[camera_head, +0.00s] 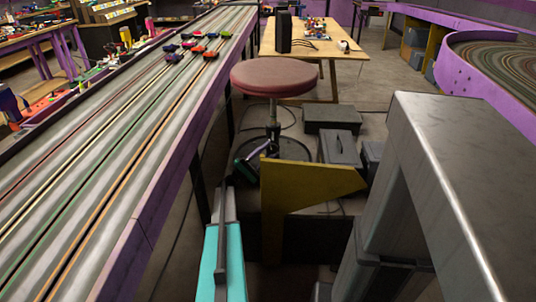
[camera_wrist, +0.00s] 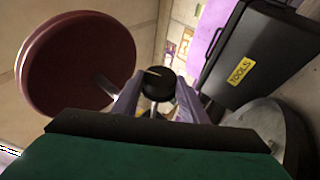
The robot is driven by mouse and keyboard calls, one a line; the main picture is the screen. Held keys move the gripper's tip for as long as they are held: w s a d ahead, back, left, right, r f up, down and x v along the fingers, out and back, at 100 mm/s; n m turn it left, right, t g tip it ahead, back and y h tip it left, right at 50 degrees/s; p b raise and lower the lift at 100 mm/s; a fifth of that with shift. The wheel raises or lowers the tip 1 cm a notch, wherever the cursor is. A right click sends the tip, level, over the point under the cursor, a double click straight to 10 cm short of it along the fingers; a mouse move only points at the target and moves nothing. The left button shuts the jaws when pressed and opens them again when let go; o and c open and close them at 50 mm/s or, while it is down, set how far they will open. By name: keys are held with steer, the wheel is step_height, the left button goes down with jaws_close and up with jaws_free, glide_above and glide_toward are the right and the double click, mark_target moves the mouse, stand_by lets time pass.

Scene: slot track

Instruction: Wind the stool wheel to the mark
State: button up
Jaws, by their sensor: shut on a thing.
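The stool with a round dark-red seat (camera_head: 276,77) stands beyond the track, on a metal post above a dark round base. The seat also shows at the left of the wrist view (camera_wrist: 78,65). My gripper (camera_head: 262,150) is low beside the post. In the wrist view its two pale purple fingers (camera_wrist: 158,92) are closed on a small black round wheel (camera_wrist: 157,84) by the post. A short pale line shows on the wheel's upper part. I cannot tell whether this line is the mark or how far the wheel is turned. The wheel's lower part is partly hidden.
A long slot track (camera_head: 120,130) with several small cars runs along the left. A yellow bracket (camera_head: 305,185) stands in front of the stool. Grey boxes (camera_head: 332,118) lie to its right. A black tool case (camera_wrist: 255,55) is close right of the gripper. A wooden table (camera_head: 340,50) stands behind.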

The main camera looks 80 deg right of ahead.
steer(key=shift+s, duration=0.1)
stand_by(0.3)
steer(key=o, duration=1)
steer(key=shift+o, duration=0.2)
steer(key=shift+r+y+p, duration=0.15)
steer(key=shift+y+p, duration=0.15)
